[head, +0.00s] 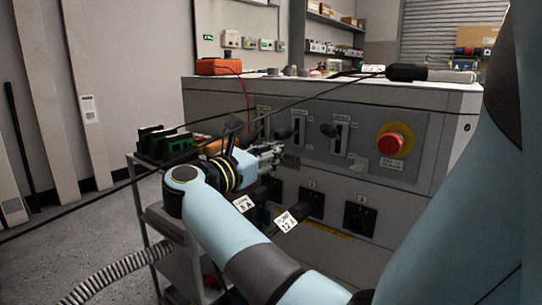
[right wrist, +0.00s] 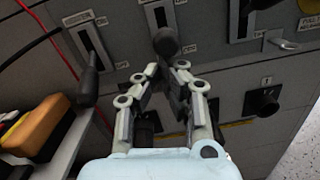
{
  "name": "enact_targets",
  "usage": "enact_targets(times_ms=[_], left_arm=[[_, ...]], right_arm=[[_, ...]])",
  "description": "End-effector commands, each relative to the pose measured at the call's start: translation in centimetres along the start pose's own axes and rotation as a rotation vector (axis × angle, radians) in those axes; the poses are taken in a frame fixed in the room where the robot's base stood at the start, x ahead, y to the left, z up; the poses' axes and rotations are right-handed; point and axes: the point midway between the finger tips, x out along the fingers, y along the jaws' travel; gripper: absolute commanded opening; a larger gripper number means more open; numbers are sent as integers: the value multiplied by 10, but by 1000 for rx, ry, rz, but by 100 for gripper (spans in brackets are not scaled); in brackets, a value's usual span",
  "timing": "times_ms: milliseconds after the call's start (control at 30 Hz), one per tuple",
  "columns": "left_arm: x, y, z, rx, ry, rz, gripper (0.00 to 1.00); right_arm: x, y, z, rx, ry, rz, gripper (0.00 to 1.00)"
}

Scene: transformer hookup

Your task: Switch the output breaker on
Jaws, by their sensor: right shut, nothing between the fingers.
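The grey cabinet (head: 432,190) carries a row of breaker levers with black knobs on white-marked slots. The right lever (head: 327,130) and the middle lever (head: 283,132) show in the head view; labels are too small to read, so I cannot tell which is the output breaker. My right gripper (head: 270,152) is at the panel, partly hiding its left part. In the right wrist view the gripper (right wrist: 170,68) is shut and empty, its fingertips just below the middle knob (right wrist: 165,42); contact is unclear. The left lever's knob (right wrist: 96,62) hangs low. My left gripper is out of view.
A red emergency button (head: 391,144) on yellow sits at the panel's right. Black sockets (head: 360,218) and tagged cables (head: 286,221) are below. A cart (head: 150,213) stands at left, and a black cable crosses before the panel.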

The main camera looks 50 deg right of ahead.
Motion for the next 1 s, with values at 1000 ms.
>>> enact_targets(times_ms=[1000], left_arm=[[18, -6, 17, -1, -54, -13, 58]], right_arm=[[0, 5, 27, -6, 116, -24, 0]])
